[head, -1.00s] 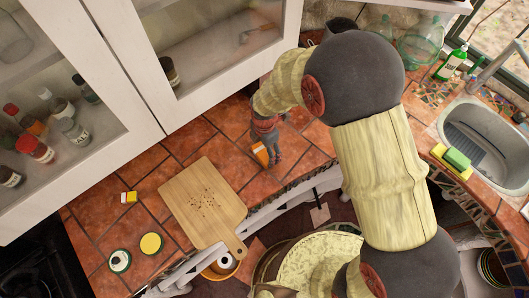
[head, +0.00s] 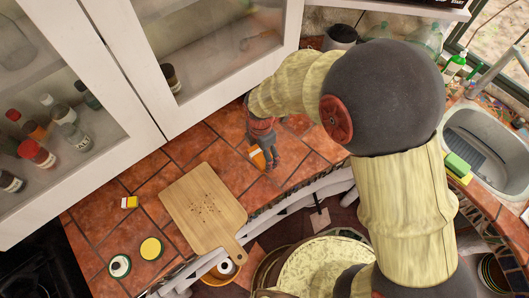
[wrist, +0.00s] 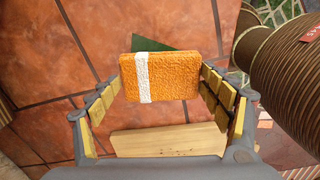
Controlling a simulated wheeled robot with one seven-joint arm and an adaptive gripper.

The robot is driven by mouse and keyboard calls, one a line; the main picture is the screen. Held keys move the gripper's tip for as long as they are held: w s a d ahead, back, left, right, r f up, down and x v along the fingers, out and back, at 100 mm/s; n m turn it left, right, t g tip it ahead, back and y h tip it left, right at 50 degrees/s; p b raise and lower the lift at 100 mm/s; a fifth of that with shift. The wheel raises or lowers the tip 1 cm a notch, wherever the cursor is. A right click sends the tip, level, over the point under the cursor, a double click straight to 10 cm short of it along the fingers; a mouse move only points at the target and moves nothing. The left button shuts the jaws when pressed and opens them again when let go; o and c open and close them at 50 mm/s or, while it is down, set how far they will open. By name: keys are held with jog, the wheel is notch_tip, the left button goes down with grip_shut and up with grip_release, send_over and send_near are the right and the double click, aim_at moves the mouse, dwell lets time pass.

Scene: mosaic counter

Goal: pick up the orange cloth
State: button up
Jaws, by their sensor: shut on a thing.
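The orange cloth (wrist: 175,77), a folded block with a white stripe, sits between the two fingers of my gripper (wrist: 160,90) in the wrist view. My gripper is shut on it, with padded fingers at its left and right sides. In the head view the cloth (head: 257,158) shows as a small orange and white patch beside my gripper (head: 267,155), over the tiled counter to the right of the cutting board. Its height above the tiles is hard to tell.
A wooden cutting board (head: 203,204) lies left of my gripper. A small yellow-white block (head: 129,202) and two round lids lie farther left. White wall cabinets (head: 215,60) hang close behind. In the wrist view a ribbed brown object (wrist: 275,65) stands on the right, and a dark green piece (wrist: 150,45) lies behind the cloth.

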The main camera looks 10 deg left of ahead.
jog(key=s+a+r, duration=0.3)
jog(key=s+r, duration=0.4)
jog(key=s, duration=0.4)
jog(key=shift+a, duration=0.4)
jog(key=shift+r, duration=0.1)
jog(key=o, duration=0.6)
jog(key=shift+c, duration=0.2)
jog(key=c, duration=0.4)
jog(key=shift+p, duration=0.3)
